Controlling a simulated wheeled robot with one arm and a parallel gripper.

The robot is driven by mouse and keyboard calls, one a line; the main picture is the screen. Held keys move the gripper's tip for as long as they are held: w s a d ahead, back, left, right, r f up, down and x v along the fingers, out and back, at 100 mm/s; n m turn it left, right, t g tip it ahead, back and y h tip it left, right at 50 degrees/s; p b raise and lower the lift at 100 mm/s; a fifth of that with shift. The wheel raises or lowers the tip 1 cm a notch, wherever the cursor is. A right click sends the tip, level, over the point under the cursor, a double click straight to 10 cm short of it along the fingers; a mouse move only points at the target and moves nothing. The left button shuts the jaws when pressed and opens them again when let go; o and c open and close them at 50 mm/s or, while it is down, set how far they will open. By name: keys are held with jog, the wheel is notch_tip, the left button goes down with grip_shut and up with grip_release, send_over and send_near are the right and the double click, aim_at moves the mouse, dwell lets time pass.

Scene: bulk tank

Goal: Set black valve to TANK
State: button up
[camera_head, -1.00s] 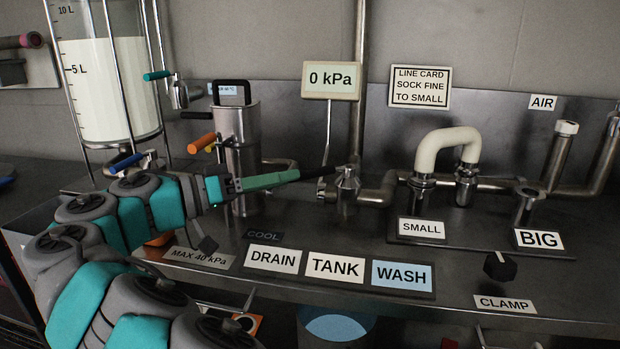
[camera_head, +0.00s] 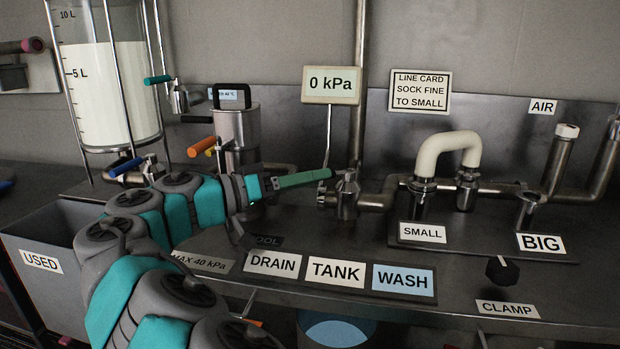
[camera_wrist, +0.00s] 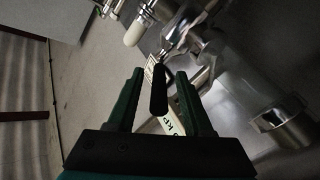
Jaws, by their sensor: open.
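The black valve handle (camera_wrist: 159,92) shows in the wrist view as a dark bar between my two green fingers, with a gap on both sides. In the head view the metal valve body (camera_head: 347,198) stands on the bench behind the labels, and the handle is mostly hidden by my fingers. My gripper (camera_head: 328,174) is open, its tips just left of the valve body; it also shows in the wrist view (camera_wrist: 159,74). The TANK label (camera_head: 336,272) lies between the DRAIN label (camera_head: 272,263) and the WASH label (camera_head: 403,280).
A steel canister (camera_head: 238,135) and an orange handle (camera_head: 201,147) stand close behind my arm. The 0 kPa gauge (camera_head: 331,86) rises behind the valve. A cream U-shaped hose (camera_head: 447,140) stands to the right. A grey USED bin (camera_head: 50,235) is at left.

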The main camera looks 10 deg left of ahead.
jog(key=shift+d, duration=0.1)
jog(key=shift+c, duration=0.4)
grip_shut()
dwell(1.0)
